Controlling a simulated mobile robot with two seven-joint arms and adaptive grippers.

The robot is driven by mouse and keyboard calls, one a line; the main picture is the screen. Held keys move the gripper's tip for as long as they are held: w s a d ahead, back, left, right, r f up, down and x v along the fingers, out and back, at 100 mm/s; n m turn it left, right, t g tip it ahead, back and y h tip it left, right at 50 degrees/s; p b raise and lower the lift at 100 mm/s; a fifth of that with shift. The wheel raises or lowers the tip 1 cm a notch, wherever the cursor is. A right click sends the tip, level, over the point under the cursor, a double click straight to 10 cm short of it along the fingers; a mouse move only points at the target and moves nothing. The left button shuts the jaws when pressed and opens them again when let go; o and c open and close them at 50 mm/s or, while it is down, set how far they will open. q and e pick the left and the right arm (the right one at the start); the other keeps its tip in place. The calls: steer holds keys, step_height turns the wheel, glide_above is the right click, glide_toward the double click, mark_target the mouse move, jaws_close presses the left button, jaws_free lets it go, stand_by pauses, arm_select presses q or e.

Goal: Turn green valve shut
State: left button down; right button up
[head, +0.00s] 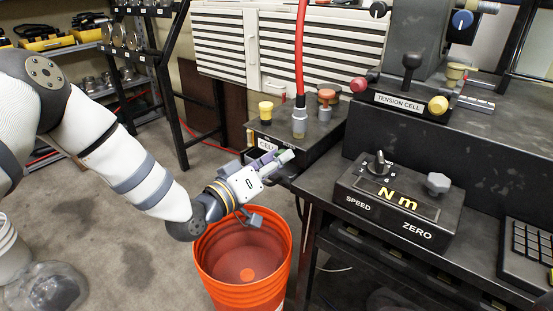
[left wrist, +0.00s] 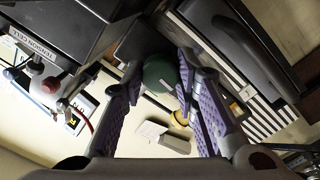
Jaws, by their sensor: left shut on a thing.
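The green valve (left wrist: 160,73) shows in the left wrist view as a dark green round knob between the tips of the two purple-padded fingers. In the head view only a small green patch of the valve (head: 287,156) shows past my left gripper (head: 275,163), at the front of the black cell box. My left gripper, also in the left wrist view (left wrist: 160,78), is shut on the valve. The rest of the valve is hidden by the fingers. My right gripper is not in view.
The black box (head: 320,137) carries yellow and orange knobs and a red hose (head: 300,50). An orange bucket (head: 246,290) stands below my left gripper. The bench (head: 310,215) with the "N m" meter (head: 400,200) is to the right. Open floor lies left of the bucket.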

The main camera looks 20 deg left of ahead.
arm_select(q)
steer(key=shift+r+m+y+p, duration=0.1)
steer(key=shift+m+y+p, duration=0.4)
steer(key=shift+m+p, duration=5.05)
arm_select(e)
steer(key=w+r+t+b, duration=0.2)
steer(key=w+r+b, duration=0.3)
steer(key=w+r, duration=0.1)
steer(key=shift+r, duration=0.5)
arm_select(q)
steer(key=m, duration=0.5)
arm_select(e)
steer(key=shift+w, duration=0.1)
arm_select(q)
steer(key=c, duration=1.2)
jaws_free()
steer(key=shift+c, duration=0.2)
